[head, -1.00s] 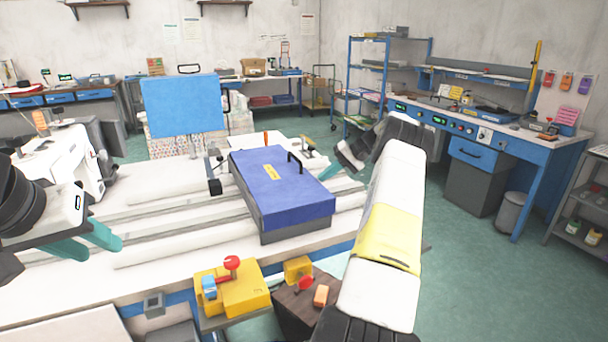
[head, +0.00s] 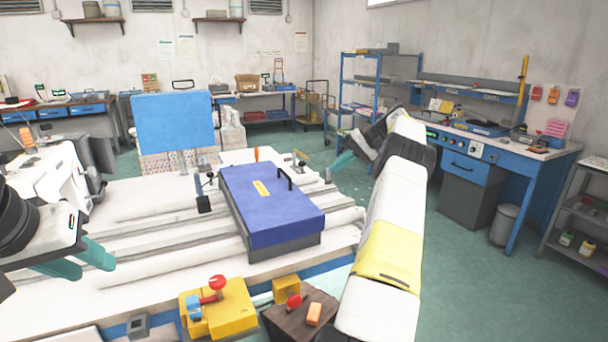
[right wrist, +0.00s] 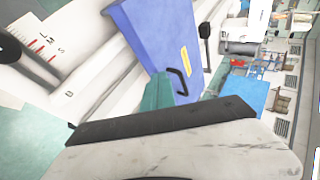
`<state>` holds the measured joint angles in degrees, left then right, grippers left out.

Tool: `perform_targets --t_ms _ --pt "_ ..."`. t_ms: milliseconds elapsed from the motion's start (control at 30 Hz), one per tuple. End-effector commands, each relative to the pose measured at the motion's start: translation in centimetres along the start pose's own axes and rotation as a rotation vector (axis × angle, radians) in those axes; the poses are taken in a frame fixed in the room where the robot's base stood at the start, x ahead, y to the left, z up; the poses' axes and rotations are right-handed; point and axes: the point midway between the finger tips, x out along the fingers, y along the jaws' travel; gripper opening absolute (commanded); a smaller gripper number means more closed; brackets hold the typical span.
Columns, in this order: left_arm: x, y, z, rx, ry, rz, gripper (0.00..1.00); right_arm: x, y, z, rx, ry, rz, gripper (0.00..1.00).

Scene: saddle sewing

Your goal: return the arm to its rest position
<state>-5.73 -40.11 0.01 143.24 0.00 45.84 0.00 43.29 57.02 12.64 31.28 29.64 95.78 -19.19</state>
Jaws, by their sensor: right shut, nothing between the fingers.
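My right arm (head: 386,240) reaches forward along the right side of the table. My right gripper (head: 341,166) is shut and empty, above the floor beyond the table's right edge, right of the blue-lidded box (head: 270,205) and apart from it. In the right wrist view its teal fingers (right wrist: 158,93) show in front of the box, partly hidden by the gripper body. My left gripper (head: 82,262) is at the left over the table's front part, with its two teal fingers apart and nothing seen between them.
The long white table (head: 150,255) carries rails and the box. A white sewing machine (head: 52,180) stands at the left. A yellow control box (head: 222,310) with a red knob is at the front. A blue workbench (head: 480,150) stands at the right, with clear floor before it.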

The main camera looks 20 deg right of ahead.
Motion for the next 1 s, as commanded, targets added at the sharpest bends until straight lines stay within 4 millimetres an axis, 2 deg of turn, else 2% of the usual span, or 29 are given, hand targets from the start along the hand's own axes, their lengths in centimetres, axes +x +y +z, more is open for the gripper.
perform_targets --t_ms 267,367,467,567,600,667,800,867,1000 --pt "0.0 0.0 0.0 0.000 0.000 0.000 0.36 -0.9 0.1 0.1 0.000 -0.001 0.001 0.00" --pt "0.0 0.0 0.0 0.000 0.000 0.000 0.36 -0.8 -1.0 0.0 -0.007 -0.005 0.012 0.00" --pt "0.0 0.0 0.0 0.000 0.000 0.000 0.36 -0.4 -4.2 0.2 -0.021 -0.018 0.046 0.00" --pt "0.0 0.0 0.0 0.000 0.000 0.000 0.36 0.2 -9.2 1.2 -0.046 -0.033 0.108 0.00" --pt "0.0 0.0 0.0 0.000 0.000 0.000 0.36 0.4 -11.3 2.0 -0.056 -0.038 0.138 0.00" --pt "0.0 0.0 0.0 0.000 0.000 0.000 0.36 0.8 -14.3 3.3 -0.075 -0.041 0.182 0.00" --pt "0.0 0.0 0.0 0.000 0.000 0.000 0.36 1.4 -20.2 7.7 -0.121 -0.035 0.279 0.00" --pt "0.0 0.0 0.0 0.000 0.000 0.000 0.36 1.6 -22.2 9.9 -0.142 -0.026 0.318 0.00" --pt "0.0 0.0 0.0 0.000 0.000 0.000 0.36 1.7 -25.8 15.9 -0.198 0.003 0.398 0.00"
